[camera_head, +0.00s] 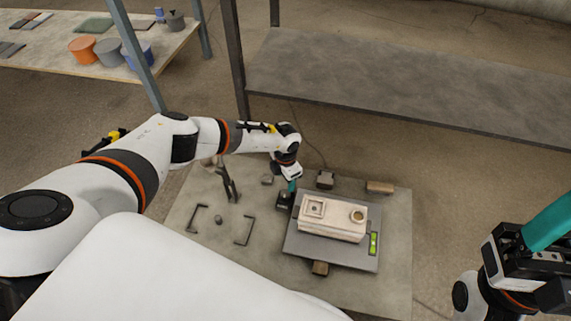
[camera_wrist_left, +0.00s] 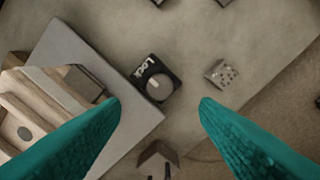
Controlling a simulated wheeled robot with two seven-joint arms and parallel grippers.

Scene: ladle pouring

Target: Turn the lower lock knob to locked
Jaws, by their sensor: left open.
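The lock knob (camera_wrist_left: 157,87) is a round grey dial on a small black block with white lettering that seems to read "Lock". In the head view the dark block (camera_head: 284,201) sits at the left edge of the grey plate. I cannot tell the dial's setting for certain. My left gripper (camera_head: 291,186) is above this block, pointing down; in the wrist view its teal fingers (camera_wrist_left: 161,100) are apart, with the block between and beyond them, untouched as far as I see. My right gripper (camera_head: 546,228) is at the right edge, far from the knob; its jaw gap is not clear.
A cream box-shaped part (camera_head: 333,217) and a green level vial (camera_head: 373,243) are on the grey plate (camera_head: 310,250). Small blocks (camera_head: 379,187) surround the plate. A grey shelf (camera_head: 400,88) is behind.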

